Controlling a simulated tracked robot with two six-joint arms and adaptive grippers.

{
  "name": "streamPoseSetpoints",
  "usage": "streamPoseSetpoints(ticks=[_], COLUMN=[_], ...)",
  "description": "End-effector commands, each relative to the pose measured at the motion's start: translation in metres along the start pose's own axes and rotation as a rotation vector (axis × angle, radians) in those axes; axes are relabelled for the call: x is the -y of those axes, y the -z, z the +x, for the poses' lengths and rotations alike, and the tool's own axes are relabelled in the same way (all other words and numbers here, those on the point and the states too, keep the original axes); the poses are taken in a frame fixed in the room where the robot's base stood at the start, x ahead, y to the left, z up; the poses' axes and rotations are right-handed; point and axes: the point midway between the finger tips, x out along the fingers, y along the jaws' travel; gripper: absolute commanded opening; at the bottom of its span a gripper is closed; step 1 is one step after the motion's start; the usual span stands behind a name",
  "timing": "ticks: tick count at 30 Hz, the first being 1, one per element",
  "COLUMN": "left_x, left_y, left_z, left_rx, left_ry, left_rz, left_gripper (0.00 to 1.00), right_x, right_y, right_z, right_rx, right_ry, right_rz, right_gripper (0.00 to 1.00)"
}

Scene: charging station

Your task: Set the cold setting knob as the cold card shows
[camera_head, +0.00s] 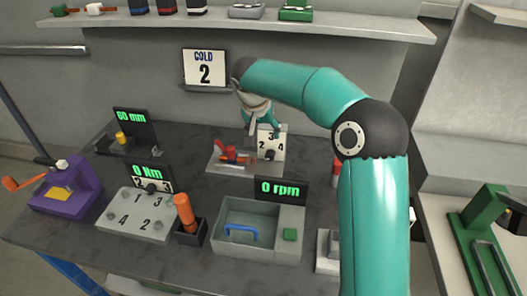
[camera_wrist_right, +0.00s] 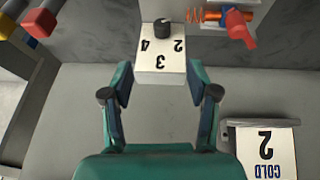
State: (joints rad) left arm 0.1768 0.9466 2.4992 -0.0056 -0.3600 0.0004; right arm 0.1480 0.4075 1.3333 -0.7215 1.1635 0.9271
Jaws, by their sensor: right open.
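The cold card (camera_head: 205,67) stands on a small wall ledge and reads COLD 2. It also shows upside down in the right wrist view (camera_wrist_right: 265,152). A black knob (camera_head: 270,153) sits on a white dial plate (camera_wrist_right: 160,65) with the numbers 2, 3 and 4 showing. In the right wrist view the knob (camera_wrist_right: 162,28) is beyond my fingers, and I cannot tell which number it points at. My right gripper (camera_head: 263,122) is open and empty just above and behind the plate. Its spread fingers (camera_wrist_right: 160,80) flank the plate's near edge. My left gripper is not in view.
A red part with an orange spring (camera_head: 232,153) sits just left of the dial plate. A second numbered dial (camera_head: 152,187) stands below the 0 Nm display. A grey basin (camera_head: 245,235) and an orange-handled tool (camera_head: 184,212) are nearer. A wall shelf (camera_head: 250,24) runs above.

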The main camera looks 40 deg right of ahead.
Motion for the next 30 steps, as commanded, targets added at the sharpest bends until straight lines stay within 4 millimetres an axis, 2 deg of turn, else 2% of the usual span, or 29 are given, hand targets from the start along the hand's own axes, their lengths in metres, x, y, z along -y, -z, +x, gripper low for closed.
streamPoseSetpoints(ticks=[5,18,24,30], left_x=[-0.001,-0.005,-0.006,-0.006], left_y=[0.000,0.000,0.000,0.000], left_z=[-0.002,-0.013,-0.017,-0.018], left_rx=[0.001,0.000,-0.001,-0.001], left_ry=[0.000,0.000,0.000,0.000], left_rz=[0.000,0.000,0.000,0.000], left_gripper=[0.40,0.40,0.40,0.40], right_x=[0.004,0.009,0.010,0.011], right_y=[-0.002,-0.002,-0.002,-0.002], right_z=[0.030,0.121,0.147,0.157], right_rx=[0.005,0.005,0.002,0.001], right_ry=[-0.001,0.003,0.005,0.006], right_rz=[-0.008,-0.013,-0.014,-0.014], right_gripper=[0.60,0.60,0.60,0.60])
